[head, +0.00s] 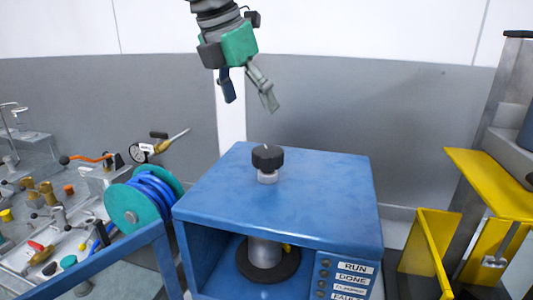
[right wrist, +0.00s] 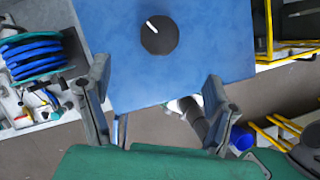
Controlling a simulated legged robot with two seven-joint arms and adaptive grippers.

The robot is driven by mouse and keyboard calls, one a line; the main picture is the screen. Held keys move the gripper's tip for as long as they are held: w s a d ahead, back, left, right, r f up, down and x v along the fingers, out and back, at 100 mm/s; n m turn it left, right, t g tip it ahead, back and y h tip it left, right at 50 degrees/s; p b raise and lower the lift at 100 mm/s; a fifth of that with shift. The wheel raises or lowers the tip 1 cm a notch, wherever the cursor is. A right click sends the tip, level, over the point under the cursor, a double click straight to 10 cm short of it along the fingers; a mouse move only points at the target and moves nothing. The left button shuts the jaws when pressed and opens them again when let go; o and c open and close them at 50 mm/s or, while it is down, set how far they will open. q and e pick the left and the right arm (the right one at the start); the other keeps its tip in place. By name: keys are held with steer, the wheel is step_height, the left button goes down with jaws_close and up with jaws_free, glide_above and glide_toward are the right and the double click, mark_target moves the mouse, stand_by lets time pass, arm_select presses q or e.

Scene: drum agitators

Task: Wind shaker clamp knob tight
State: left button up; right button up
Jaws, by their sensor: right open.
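The black clamp knob (head: 267,157) stands on a light metal collar on top of the blue shaker housing (head: 330,190). In the right wrist view the knob (right wrist: 159,34) is seen from above, round with a white pointer mark. My right gripper (head: 248,100) hangs above and behind the housing in the head view, up and left of the knob, apart from it. Its two fingers are spread and empty. In the right wrist view the open fingers (right wrist: 158,95) lie below the knob in the picture. My left gripper does not show.
Inside the housing a metal cylinder stands on a dark round base (head: 268,265). A label panel (head: 350,280) is at its front right. A teal reel with blue hose (head: 145,200) stands left, beside a cluttered bench. Yellow framing (head: 490,185) stands right. Space above the housing is clear.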

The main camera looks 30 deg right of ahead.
mark_target(266, 150)
steer(key=x, duration=1.3)
steer(key=shift+f+p, duration=0.3)
steer(key=shift+p, duration=0.1)
steer(key=c, duration=1.2)
